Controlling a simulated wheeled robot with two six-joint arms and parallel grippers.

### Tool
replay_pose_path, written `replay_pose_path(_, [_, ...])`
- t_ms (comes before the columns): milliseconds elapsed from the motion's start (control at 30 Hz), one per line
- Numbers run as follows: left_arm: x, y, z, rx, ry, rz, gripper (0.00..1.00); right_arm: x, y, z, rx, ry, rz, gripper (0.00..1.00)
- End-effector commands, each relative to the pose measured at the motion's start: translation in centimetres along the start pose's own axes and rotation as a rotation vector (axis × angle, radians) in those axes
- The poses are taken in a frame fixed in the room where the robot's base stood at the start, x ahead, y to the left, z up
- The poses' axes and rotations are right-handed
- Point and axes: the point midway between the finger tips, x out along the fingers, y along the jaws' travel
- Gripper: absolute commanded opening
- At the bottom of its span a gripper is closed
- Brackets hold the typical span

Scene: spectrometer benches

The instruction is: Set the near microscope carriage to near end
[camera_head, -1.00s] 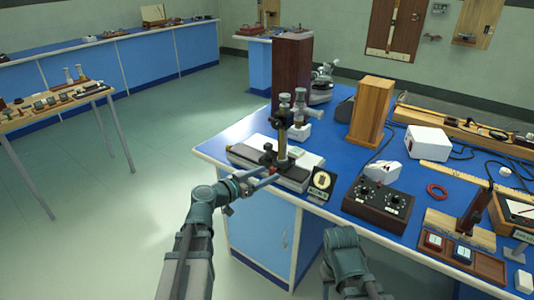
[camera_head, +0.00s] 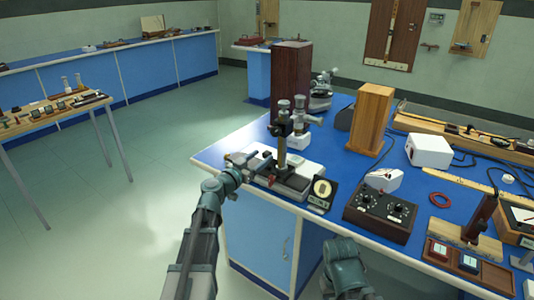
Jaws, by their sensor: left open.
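The near microscope (camera_head: 283,138) stands upright on its carriage at the near left corner of the blue bench, over a dark rail on a pale base (camera_head: 313,170). My left gripper (camera_head: 252,163) is at the left end of that base, close beside the carriage, with its jaws apart. I cannot tell whether a finger touches the carriage, as the fingers and the carriage's lower left part overlap. Part of my right arm shows at the bottom, but its gripper is out of sight.
A tall dark block (camera_head: 291,77) and a wooden block (camera_head: 371,118) rise behind.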

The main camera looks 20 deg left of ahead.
Motion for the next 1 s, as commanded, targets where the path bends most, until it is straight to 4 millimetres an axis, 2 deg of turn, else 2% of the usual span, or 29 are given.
replay_pose_path(33, [1.2,-0.1,0.0,0.000,0.000,0.003,0.62,0.0,0.0,0.0,0.000,0.000,0.000,0.50])
replay_pose_path(100, [2.2,-0.1,0.0,0.000,0.000,0.002,0.62,0.0,0.0,0.0,0.000,0.000,0.000,0.50])
replay_pose_path(300, [3.9,0.0,0.0,0.000,0.000,0.002,0.62,0.0,0.0,0.0,0.000,0.000,0.000,0.50])
replay_pose_path(700, [4.3,0.1,0.0,0.000,0.000,0.000,0.62,0.0,0.0,0.0,0.000,0.000,0.000,0.50])
replay_pose_path(1000, [4.3,0.1,0.0,0.000,0.000,0.001,0.09,0.0,0.0,0.0,0.000,0.000,0.000,0.50])
